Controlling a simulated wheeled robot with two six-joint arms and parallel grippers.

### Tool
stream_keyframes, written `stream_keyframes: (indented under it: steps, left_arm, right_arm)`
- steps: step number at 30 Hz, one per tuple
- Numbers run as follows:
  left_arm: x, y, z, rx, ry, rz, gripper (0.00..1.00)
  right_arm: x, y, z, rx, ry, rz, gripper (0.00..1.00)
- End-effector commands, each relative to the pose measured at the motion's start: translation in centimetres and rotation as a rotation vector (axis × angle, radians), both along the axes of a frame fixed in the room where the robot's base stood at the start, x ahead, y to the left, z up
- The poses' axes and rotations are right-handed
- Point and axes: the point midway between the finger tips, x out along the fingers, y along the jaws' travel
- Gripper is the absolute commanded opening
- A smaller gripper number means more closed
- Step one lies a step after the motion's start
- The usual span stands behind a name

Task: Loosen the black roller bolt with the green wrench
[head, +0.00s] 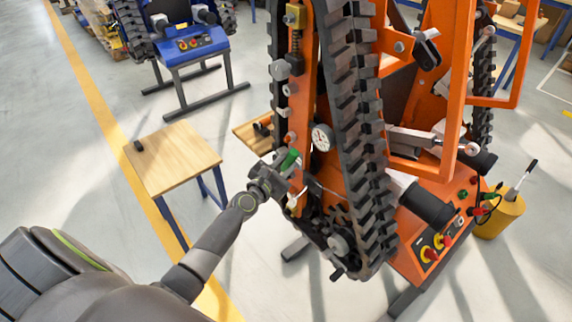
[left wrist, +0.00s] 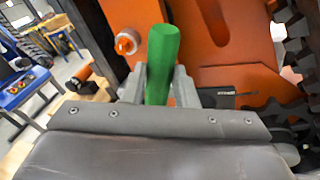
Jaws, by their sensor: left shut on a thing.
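The green wrench (head: 290,158) shows as a green handle at the left side of the orange tracked carrier (head: 299,100). My left gripper (head: 282,171) is shut on it. In the left wrist view the green handle (left wrist: 162,60) stands upright between the grey fingers (left wrist: 158,88). The wrench's head is hidden, so I cannot tell whether it touches a bolt. I cannot make out which bolt is the black roller bolt. My right gripper is not in view.
The black track (head: 357,130) and a round dial gauge (head: 322,137) are close right of my left gripper. A wooden-topped stand (head: 172,156) is to the left, with a small black object (head: 138,145). A yellow container (head: 500,215) stands right.

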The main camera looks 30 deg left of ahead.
Motion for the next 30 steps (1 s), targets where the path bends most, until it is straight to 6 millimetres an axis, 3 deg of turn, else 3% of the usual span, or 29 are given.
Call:
stream_keyframes:
  steps: [30]
  left_arm:
    - [1.1, 2.4, 1.2, -0.149, 0.059, -0.001, 0.00]
  right_arm:
    - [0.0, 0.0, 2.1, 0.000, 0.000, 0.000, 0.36]
